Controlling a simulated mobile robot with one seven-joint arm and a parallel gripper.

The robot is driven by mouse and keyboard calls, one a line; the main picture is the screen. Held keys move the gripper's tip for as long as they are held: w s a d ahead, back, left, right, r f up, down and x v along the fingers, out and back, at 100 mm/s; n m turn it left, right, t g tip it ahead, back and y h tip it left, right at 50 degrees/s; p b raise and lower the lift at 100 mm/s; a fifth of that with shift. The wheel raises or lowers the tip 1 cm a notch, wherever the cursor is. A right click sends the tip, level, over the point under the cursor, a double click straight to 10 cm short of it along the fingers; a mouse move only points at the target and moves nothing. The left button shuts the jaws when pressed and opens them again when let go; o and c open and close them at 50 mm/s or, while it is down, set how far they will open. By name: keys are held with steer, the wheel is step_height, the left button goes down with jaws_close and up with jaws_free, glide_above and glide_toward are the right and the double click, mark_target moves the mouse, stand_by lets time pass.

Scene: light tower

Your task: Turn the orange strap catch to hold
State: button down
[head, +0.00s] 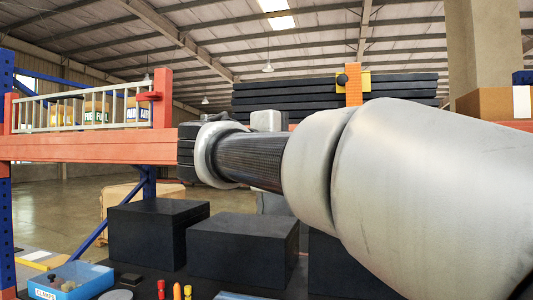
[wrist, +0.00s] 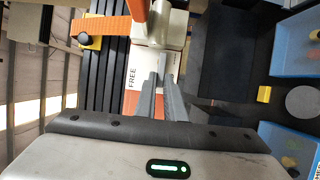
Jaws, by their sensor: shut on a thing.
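In the wrist view my gripper (wrist: 161,62) reaches up the picture, its two grey fingers close together at the pale, blocky part of the orange strap catch (wrist: 156,26). It is shut on that part, though the exact contact is hard to see. An orange bar (wrist: 137,15) slants beside the pale part. A white and orange panel reading FREE (wrist: 132,76) lies behind the fingers. The orange strap (wrist: 100,25) crosses a dark slatted stack; it also shows upright in the head view (head: 353,88). My arm hides the catch in the head view.
A yellow plate with a black knob sits by the strap (head: 342,79). A red-orange beam (head: 90,147) with a pale rail stands left. Black boxes (head: 155,235) stand below my arm. A blue clamps bin (head: 70,282) is at lower left.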

stand_by(0.4)
steer(key=c, duration=2.1)
jaws_free()
